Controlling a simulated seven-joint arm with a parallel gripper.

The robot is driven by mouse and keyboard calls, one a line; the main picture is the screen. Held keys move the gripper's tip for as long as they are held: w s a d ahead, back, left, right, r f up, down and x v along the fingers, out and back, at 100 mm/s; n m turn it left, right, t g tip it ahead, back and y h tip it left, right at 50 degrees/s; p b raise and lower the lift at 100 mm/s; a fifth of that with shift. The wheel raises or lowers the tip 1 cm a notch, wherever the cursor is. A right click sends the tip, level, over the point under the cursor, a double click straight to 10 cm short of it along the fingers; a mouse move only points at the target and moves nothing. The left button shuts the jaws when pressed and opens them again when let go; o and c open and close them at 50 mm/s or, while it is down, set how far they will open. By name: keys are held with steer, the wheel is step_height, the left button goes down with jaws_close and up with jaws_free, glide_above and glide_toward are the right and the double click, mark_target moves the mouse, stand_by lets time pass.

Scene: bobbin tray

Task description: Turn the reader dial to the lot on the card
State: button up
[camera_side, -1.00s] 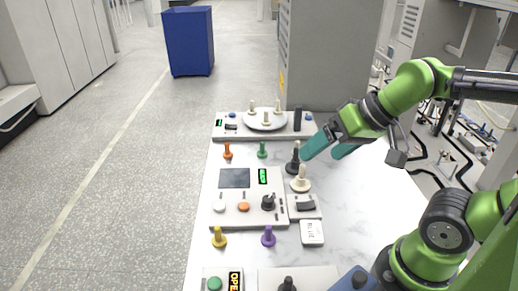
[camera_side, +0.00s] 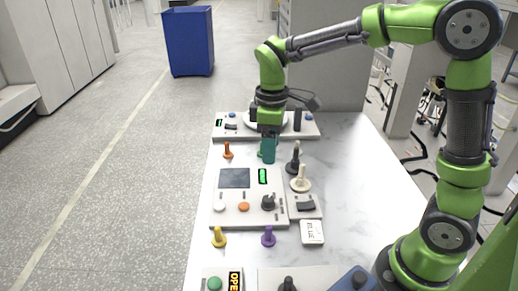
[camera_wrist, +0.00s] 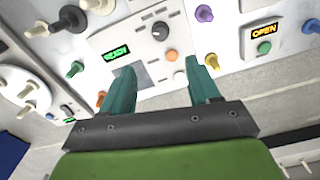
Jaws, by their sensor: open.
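The reader panel (camera_side: 228,220) lies on the white table, with a black dial (camera_side: 268,202), a dark square screen (camera_side: 234,178) and a lit green display (camera_side: 263,176). The dial also shows in the wrist view (camera_wrist: 160,32); the display text (camera_wrist: 115,52) is too small to read surely. A white card (camera_side: 312,231) lies at the panel's near right; its lettering is too small to be sure of. My gripper (camera_side: 267,152) points down, open, above the table behind the panel, apart from the dial. Its teal fingers (camera_wrist: 160,70) show nothing between them at the tips.
Orange (camera_side: 228,151), black (camera_side: 294,160), cream (camera_side: 300,180), yellow (camera_side: 219,238) and purple (camera_side: 268,238) pegs stand around the panel. A green peg (camera_wrist: 76,68) shows in the wrist view. A rear rack (camera_side: 230,131) lies behind. The table's right side is clear.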

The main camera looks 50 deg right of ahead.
mark_target(269, 199)
step_height(269, 199, down, 17)
steer(key=shift+r, duration=0.1)
stand_by(0.3)
steer(key=shift+c, duration=0.4)
steer(key=c, duration=1)
